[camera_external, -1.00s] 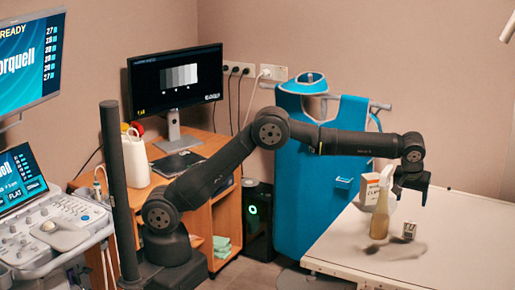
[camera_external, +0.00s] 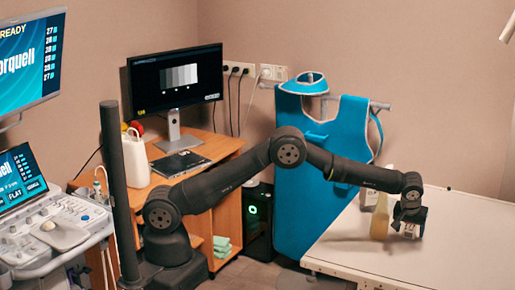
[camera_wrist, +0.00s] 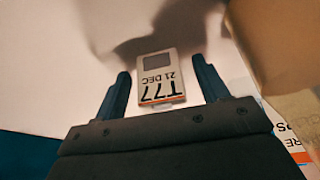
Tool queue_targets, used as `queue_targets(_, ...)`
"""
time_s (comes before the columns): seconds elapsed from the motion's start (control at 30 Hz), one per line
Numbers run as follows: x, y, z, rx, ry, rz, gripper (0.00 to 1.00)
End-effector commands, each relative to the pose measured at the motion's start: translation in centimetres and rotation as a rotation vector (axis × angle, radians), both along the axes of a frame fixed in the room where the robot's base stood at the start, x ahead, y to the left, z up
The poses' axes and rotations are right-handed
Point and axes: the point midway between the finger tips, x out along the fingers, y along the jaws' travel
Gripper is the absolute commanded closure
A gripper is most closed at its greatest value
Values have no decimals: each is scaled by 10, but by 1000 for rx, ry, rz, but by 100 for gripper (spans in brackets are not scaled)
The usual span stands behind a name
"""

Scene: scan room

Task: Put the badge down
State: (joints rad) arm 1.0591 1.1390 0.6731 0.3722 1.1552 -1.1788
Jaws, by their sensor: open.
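The badge (camera_wrist: 162,82) is a small pale rectangle with a grey window, an orange stripe and the print "T77 21 DEC". In the wrist view it shows between the two fingers of my gripper (camera_wrist: 163,70), with a visible gap on each side. In the outside view my gripper (camera_external: 409,214) is low over the white table at the badge (camera_external: 409,230), whose upper part it hides. The gripper is open. I cannot tell exactly how far the fingertips are above the table.
A yellowish bottle (camera_external: 380,220) stands just left of my gripper; a tan shape fills the wrist view's upper right. A white box (camera_external: 369,198) stands behind the bottle. The white table (camera_external: 460,255) is clear to the right and front. A blue apron (camera_external: 312,190) hangs behind.

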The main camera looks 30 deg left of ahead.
Motion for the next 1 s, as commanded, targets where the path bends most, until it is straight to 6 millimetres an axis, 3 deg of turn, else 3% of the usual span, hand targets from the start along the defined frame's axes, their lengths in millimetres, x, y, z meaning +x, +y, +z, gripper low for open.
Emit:
queue_targets(0.3, 1, 0, -2, 0, 0, 0, 33)
queue_targets(0.57, 1, 0, -2, 0, 0, 0, 80)
queue_targets(0.77, 3, -1, -2, 0, -1, 1, 80)
queue_targets(1.0, 23, -7, -3, 0, -1, 1, 80)
